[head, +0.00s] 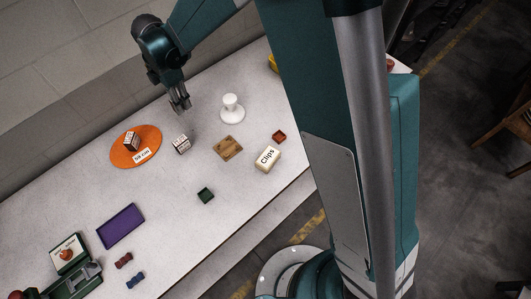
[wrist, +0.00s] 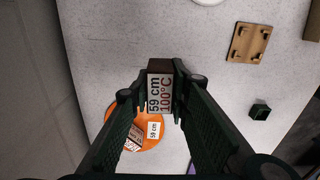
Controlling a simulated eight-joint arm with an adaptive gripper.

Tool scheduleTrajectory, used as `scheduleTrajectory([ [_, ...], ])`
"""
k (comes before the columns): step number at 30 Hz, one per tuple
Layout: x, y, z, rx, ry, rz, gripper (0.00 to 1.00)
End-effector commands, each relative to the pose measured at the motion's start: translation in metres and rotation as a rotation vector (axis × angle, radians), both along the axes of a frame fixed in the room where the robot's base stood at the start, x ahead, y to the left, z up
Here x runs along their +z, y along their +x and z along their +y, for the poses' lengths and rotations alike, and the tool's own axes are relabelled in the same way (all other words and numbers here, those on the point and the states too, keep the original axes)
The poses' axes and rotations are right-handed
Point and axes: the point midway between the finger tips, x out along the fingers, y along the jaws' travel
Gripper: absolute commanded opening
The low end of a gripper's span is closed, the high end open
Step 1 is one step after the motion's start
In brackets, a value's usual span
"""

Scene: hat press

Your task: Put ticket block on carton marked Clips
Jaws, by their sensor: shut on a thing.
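The ticket block (wrist: 161,92) has a brown end and a white face printed "59 cm" and "100°C". In the wrist view it sits between the fingertips of my gripper (wrist: 156,97), which is shut on it. In the head view my gripper (head: 181,108) points down over the table. A block with white printed faces (head: 181,143) shows just below it there; whether this is the same block I cannot tell. The cream carton marked Clips (head: 267,158) stands near the table's front edge, to the right of my gripper. The carton's label faces up.
An orange round mat (head: 120,155) holds another printed block (head: 132,140) and a white label. A wooden piece (head: 228,148), white stand (head: 232,108), small red tray (head: 279,136) and dark green box (head: 205,195) stand nearby. A purple tray (head: 120,226) lies lower left.

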Motion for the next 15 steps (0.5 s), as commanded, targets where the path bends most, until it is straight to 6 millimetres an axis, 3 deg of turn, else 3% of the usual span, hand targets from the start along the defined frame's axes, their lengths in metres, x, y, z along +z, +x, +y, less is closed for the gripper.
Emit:
scheduleTrajectory([
  [15, 0.025, -0.030, -0.118, -0.020, 0.000, 0.000, 0.07],
])
